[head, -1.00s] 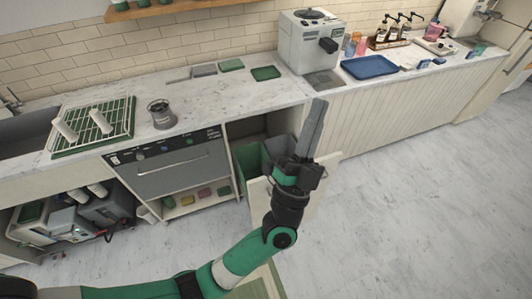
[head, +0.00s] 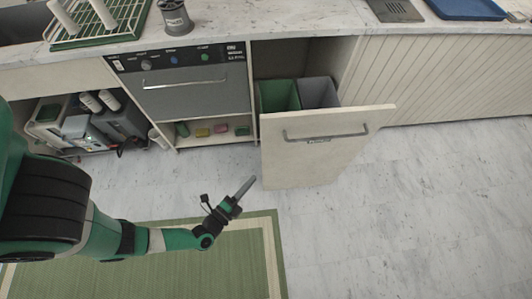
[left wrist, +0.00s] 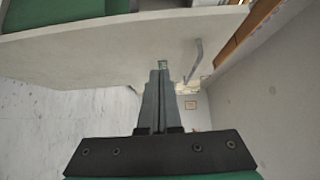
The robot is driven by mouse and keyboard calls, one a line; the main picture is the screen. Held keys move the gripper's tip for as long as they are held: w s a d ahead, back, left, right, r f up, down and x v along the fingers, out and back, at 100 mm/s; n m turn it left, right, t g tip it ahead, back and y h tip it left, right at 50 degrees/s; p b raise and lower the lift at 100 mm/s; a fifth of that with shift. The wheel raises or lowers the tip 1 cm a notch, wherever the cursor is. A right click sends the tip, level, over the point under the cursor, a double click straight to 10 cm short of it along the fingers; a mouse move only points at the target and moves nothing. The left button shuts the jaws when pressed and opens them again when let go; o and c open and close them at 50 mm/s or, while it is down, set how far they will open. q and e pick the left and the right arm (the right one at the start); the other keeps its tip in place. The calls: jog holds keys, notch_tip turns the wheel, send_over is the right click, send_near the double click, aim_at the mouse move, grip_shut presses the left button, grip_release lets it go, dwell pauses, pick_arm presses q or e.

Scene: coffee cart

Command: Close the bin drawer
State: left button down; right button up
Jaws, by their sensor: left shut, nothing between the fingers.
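The bin drawer (head: 315,160) stands pulled out of the counter, with a pale front panel and a metal bar handle (head: 325,134). Behind the panel are a green bin (head: 279,95) and a grey bin (head: 318,92). My left gripper (head: 250,181) is shut and empty, just left of the panel's lower left corner in the head view. In the left wrist view, its closed fingers (left wrist: 161,72) point at the panel (left wrist: 85,55), with the handle (left wrist: 197,50) to the right. I cannot tell whether the fingertips touch the panel. My right gripper is not in view.
A dishwasher (head: 185,92) with a bar handle is left of the drawer, above a shelf with coloured items. An open bay (head: 85,120) holds bottles and equipment at the left. A green mat (head: 200,270) lies on the floor. The floor right of the drawer is clear.

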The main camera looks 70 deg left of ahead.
pick_arm(q)
jog(key=b, duration=0.4)
send_near(272, 145)
jog(key=w+d, duration=0.1)
jog(key=w, duration=0.3)
jog(key=a+b, duration=0.1)
jog(key=b, duration=0.1)
jog(key=w+a+f+b, duration=0.1)
jog(key=a+b, duration=0.1)
jog(key=shift+f, duration=0.1)
jog(key=shift+a+r+b, duration=0.2)
jog(key=shift+a+b, duration=0.1)
jog(key=shift+b, duration=0.05)
jog(key=shift+w+r, duration=0.15)
